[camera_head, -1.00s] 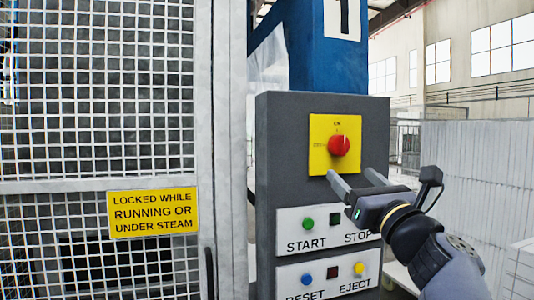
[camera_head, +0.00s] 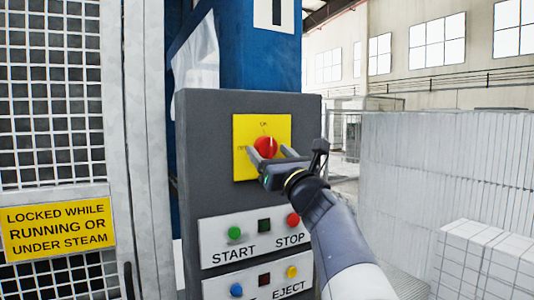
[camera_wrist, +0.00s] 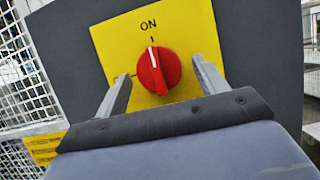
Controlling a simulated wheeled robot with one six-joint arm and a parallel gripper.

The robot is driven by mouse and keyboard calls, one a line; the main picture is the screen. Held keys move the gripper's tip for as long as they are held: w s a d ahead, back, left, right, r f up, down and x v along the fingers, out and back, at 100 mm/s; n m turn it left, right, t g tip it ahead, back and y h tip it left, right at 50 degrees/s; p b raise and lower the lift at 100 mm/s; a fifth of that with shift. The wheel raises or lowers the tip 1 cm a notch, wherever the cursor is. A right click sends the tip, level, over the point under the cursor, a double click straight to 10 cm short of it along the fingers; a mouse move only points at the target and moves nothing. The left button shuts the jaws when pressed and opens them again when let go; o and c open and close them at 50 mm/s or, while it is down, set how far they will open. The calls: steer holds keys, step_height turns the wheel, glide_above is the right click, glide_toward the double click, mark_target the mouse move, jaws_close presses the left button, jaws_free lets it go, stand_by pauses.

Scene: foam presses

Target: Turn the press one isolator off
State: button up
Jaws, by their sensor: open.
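The press one isolator is a red rotary knob (camera_head: 265,147) on a yellow plate (camera_head: 243,165), high on a dark grey control box (camera_head: 210,180). In the wrist view the knob (camera_wrist: 158,72) has a white line pointing up toward the word ON. My gripper (camera_head: 268,152) is at the knob's lower edge in the head view. In the wrist view its two fingers (camera_wrist: 160,80) are apart, one on each side of the knob, with gaps between them and it. I cannot tell how far the fingertips reach along the knob.
Below the knob are the START button (camera_head: 234,233), the STOP button (camera_head: 293,220), a blue button (camera_head: 236,290) and a yellow EJECT button (camera_head: 292,271). A mesh guard (camera_head: 50,140) with a yellow sign stands left. White stacked blocks (camera_head: 485,260) stand right.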

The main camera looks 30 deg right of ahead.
steer(key=shift+c, duration=0.3)
steer(key=c, duration=0.9)
